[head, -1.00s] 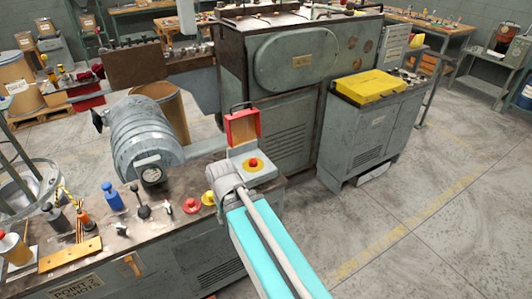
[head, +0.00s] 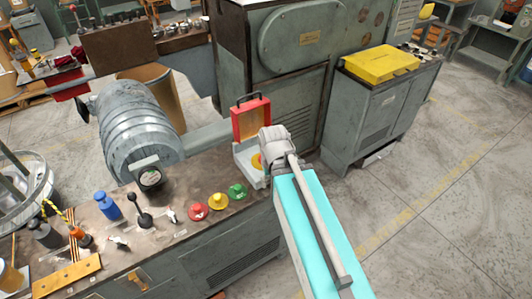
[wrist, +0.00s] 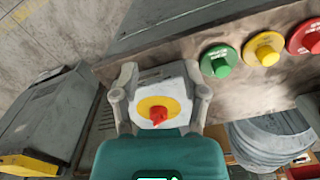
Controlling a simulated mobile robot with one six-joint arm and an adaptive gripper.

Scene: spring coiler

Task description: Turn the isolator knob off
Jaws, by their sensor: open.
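The isolator knob (wrist: 158,116) is red on a yellow round plate, set in a pale box (wrist: 178,72). In the head view, the yellow plate (head: 257,160) is partly hidden behind my gripper (head: 268,150). The box's red-framed cover (head: 250,120) stands raised behind it. In the wrist view, my gripper (wrist: 163,98) is open, with one finger on each side of the knob and plate. The knob shows between the fingers, and nothing is held. I cannot tell how far the fingertips are above the box, or whether they touch it.
Green (head: 237,191), yellow (head: 218,200) and red (head: 198,211) buttons sit on the bench (head: 190,240) left of the box. A black-balled lever (head: 144,218) and a ribbed grey motor (head: 138,135) stand further left. A grey cabinet with a yellow case (head: 378,64) stands to the right.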

